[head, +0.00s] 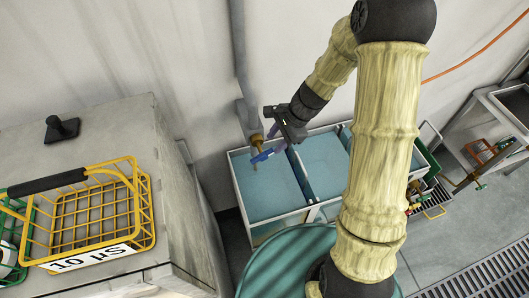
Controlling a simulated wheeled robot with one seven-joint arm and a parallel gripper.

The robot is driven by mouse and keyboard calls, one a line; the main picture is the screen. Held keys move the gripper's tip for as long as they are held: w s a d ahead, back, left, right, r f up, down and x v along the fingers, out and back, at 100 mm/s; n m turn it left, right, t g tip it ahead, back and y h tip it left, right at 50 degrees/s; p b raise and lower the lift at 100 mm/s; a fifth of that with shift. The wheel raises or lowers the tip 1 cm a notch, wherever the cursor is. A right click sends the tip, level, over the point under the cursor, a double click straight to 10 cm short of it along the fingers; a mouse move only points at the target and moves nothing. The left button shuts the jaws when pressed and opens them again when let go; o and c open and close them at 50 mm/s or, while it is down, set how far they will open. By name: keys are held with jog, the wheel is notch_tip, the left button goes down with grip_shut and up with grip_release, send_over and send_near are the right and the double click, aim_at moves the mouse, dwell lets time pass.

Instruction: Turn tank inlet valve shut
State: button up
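The tank inlet valve has a brass body (256,139) at the lower end of a grey wall pipe, with a blue lever handle (261,156) below it. The handle points left and slightly down in the picture, above the left blue-green tank. My gripper (274,142) is close to the right of the valve. Its two purplish fingers show a gap between them, with the lower fingertip close to the handle's right end. I cannot tell whether it touches the handle. The fingertips are small in this view.
The tank (265,190) has white rims and dividers; my arm hides part of it. A teal round drum (285,262) stands in front. A grey cabinet at left bears a yellow wire basket (148,215) labelled "10 µS". A grey bench (480,120) stands at right.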

aim_at(267, 152)
jog(key=p+x, duration=0.1)
jog(key=x, duration=0.8)
jog(key=shift+r, duration=0.1)
grip_shut()
